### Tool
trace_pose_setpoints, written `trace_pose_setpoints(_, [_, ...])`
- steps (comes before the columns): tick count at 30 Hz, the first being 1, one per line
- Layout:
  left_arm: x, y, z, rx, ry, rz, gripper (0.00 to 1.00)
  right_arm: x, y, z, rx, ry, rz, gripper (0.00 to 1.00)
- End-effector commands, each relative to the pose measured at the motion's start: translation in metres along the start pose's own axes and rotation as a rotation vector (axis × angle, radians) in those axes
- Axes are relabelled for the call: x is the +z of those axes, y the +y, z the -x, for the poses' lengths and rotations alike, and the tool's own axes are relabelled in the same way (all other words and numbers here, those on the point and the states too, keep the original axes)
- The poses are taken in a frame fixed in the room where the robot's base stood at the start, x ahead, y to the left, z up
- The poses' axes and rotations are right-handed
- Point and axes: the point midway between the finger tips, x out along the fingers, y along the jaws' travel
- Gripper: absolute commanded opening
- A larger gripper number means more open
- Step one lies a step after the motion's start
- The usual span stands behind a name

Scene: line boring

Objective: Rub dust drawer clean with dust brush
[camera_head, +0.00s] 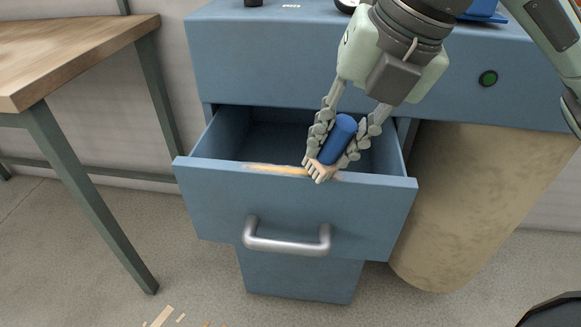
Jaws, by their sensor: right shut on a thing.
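The dust drawer (300,205) is blue with a grey bar handle (287,240). It is pulled out of the blue machine cabinet. My right gripper (333,162) is over the front of the drawer, shut on the blue handle of the dust brush (338,139). The brush is tilted, its pale bristles down at the top edge of the drawer front; whether they press on it is hard to tell. A pale yellow streak of dust (270,169) lies along that edge, left of the bristles. The drawer's inside is dark and partly hidden by my gripper. My left gripper is not in view.
A wooden table (80,45) with green legs stands at the left. A tan, rounded sack-like body (470,205) stands close to the drawer's right side. A green button (488,78) is on the cabinet front. Wood chips (160,317) lie on the floor.

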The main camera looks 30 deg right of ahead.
Motion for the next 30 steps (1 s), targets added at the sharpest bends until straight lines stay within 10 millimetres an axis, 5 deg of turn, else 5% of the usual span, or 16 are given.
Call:
trace_pose_setpoints(14, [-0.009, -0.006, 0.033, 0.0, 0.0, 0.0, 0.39, -0.001, 0.041, -0.009, 0.002, 0.004, 0.002, 0.0])
trace_pose_setpoints(30, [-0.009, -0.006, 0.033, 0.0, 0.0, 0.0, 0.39, -0.002, 0.043, -0.014, 0.001, 0.002, 0.001, 0.0])
